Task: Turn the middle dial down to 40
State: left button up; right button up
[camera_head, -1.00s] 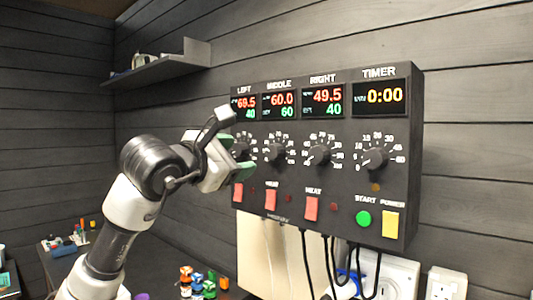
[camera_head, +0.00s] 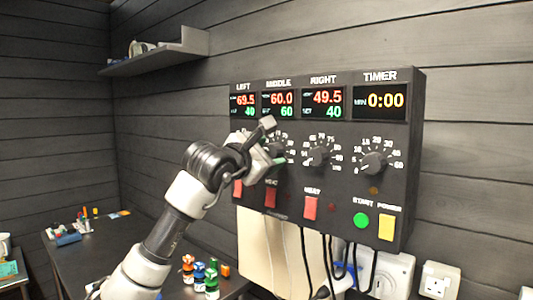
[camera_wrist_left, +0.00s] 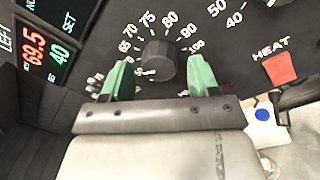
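The middle dial (camera_head: 279,152) is a black knob with a white number ring on the dark panel. Its display (camera_head: 278,105) reads 60.0 in red and 60 in green. In the left wrist view the knob (camera_wrist_left: 159,60) is central, with a white mark at its lower left. My right gripper is not in view.
The left dial is hidden behind my left arm. The right dial (camera_head: 319,156), timer dial (camera_head: 374,163) and red heat switch (camera_head: 310,208) are nearby on the panel. Cables (camera_head: 328,260) hang below. A desk (camera_head: 120,240) with small coloured items lies lower left; a shelf (camera_head: 165,52) is above.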

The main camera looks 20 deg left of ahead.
pick_arm(q)
jog(key=c, duration=0.8)
jog(key=shift+f+n+b, duration=0.1)
jog(key=shift+n+b, duration=0.85)
jog(key=shift+n, duration=0.05)
jog(key=n+b, duration=0.1)
jog(key=n, duration=0.1)
jog(key=shift+n+b, duration=0.3)
jog(key=shift+b, duration=0.1)
jog(key=n+b, duration=0.1)
jog(key=n, duration=0.2)
jog(key=shift+g+b, duration=0.3)
jog(key=shift+b, duration=0.05)
jog(key=shift+d+r+n+b, duration=0.15)
jog(key=shift+n+b, duration=0.45)
jog(key=shift+n, duration=1.3)
jog(key=shift+r, duration=0.1)
